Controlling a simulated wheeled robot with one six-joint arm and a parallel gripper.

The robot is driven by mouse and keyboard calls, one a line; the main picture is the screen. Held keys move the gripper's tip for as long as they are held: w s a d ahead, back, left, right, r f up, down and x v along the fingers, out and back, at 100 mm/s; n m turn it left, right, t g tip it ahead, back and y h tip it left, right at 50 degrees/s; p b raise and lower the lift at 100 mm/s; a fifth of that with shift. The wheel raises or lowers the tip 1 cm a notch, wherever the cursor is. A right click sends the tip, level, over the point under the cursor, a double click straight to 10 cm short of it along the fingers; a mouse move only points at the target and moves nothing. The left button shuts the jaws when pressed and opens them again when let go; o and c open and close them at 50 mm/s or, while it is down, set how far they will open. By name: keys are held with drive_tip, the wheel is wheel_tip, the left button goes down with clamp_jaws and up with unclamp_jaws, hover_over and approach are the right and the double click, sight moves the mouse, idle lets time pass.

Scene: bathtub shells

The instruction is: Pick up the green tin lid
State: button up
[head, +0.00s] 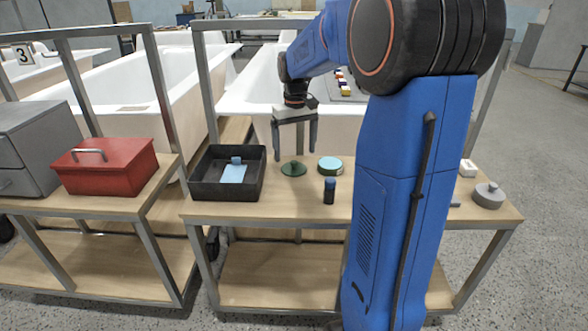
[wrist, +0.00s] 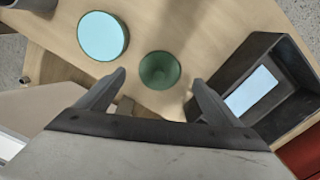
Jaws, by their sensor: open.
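The green tin lid (head: 293,169) is a small dark green disc with a raised middle, lying on the wooden bench top. It also shows in the wrist view (wrist: 159,70), just beyond and between my fingertips. My gripper (head: 295,152) points down above the lid, open and empty. In the wrist view my gripper (wrist: 158,79) has one finger on each side of the lid's near edge, and neither is seen touching it. A round green tin with a pale blue top (head: 330,163) stands right of the lid; it shows upper left in the wrist view (wrist: 103,36).
A black tray (head: 204,190) holding a pale blue card is close left of the lid. A dark bottle with a blue cap (head: 329,190) stands in front of the tin. A grey knobbed piece (head: 488,197) is far right. A red toolbox (head: 103,168) sits on the left bench.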

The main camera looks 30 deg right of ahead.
sight(294, 161)
drive_tip(key=f, duration=0.3)
drive_tip(key=shift+w+f, duration=0.4)
drive_tip(key=shift+f, duration=0.75)
drive_tip(key=c, duration=1.1)
